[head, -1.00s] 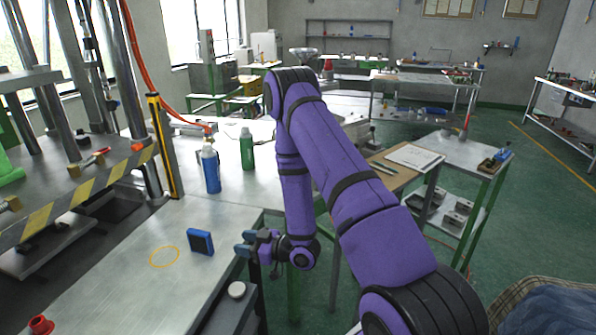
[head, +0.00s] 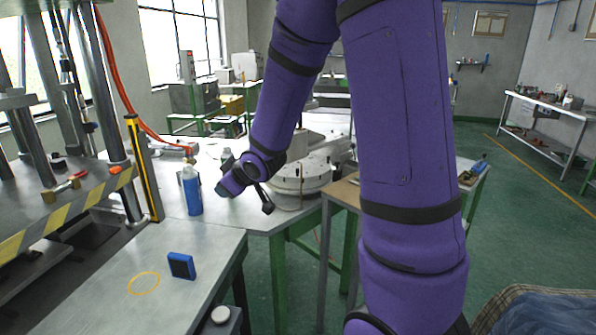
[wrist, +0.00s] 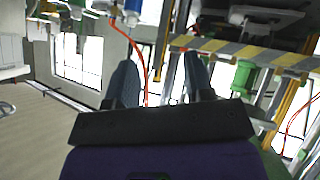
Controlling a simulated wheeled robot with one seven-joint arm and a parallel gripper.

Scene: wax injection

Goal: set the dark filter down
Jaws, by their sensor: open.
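The dark filter (head: 181,265), a small dark square in a blue frame, stands upright on the metal table near its right edge. It is just right of a yellow ring marked on the table (head: 144,284) and outside that ring. My gripper (head: 222,190) is well apart from the filter, above and beyond it, close to the blue bottle. In the wrist view my gripper (wrist: 160,80) has its two fingers spread with nothing between them. The wrist view does not show the filter.
A blue bottle (head: 192,190) stands on the farther table, with a white round machine (head: 303,178) to its right. The press with a striped edge (head: 62,215) is at the left. A white round knob (head: 221,314) is by the table's front right edge.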

